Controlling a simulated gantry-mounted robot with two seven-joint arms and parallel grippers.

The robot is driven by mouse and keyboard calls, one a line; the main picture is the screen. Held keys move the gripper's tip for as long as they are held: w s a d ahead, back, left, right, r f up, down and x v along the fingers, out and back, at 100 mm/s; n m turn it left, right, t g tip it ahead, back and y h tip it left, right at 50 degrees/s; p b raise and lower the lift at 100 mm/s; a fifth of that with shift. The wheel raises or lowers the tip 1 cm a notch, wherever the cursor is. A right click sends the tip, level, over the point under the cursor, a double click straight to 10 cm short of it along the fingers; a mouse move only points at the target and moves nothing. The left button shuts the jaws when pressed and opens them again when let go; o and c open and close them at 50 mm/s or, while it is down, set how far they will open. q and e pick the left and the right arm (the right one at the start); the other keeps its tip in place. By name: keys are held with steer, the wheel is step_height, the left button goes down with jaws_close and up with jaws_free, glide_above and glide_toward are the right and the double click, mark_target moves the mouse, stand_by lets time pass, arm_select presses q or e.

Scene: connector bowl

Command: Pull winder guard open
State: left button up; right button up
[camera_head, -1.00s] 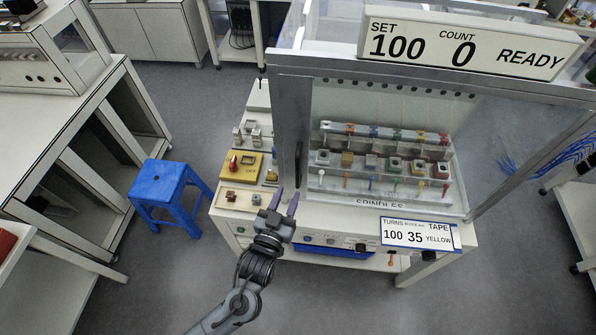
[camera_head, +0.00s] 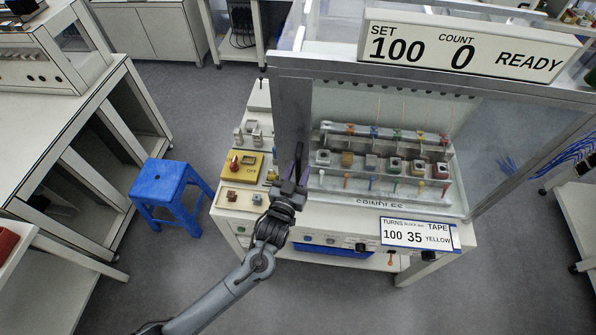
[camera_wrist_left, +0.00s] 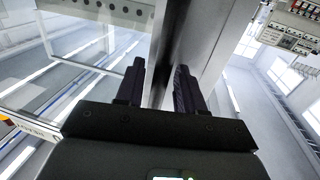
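The winder guard (camera_head: 395,110) is a clear panel in a grey metal frame. It is closed in front of the spindles, and a dark upright handle (camera_head: 298,154) shows at its left post. My left gripper (camera_head: 293,180) is in front of the guard's lower left post, by the lower end of the handle. In the left wrist view, its two dark fingers (camera_wrist_left: 159,85) are spread apart, with the grey metal post (camera_wrist_left: 185,45) behind and between them. I see nothing gripped; whether the fingers touch the post or handle is unclear. My right gripper is out of view.
Behind the guard stand several spindles with coloured parts (camera_head: 372,162). A sign (camera_head: 420,234) hangs at the front edge. A blue stool (camera_head: 160,184) stands on the floor at left.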

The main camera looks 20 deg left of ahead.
arm_select(q)
jaws_close()
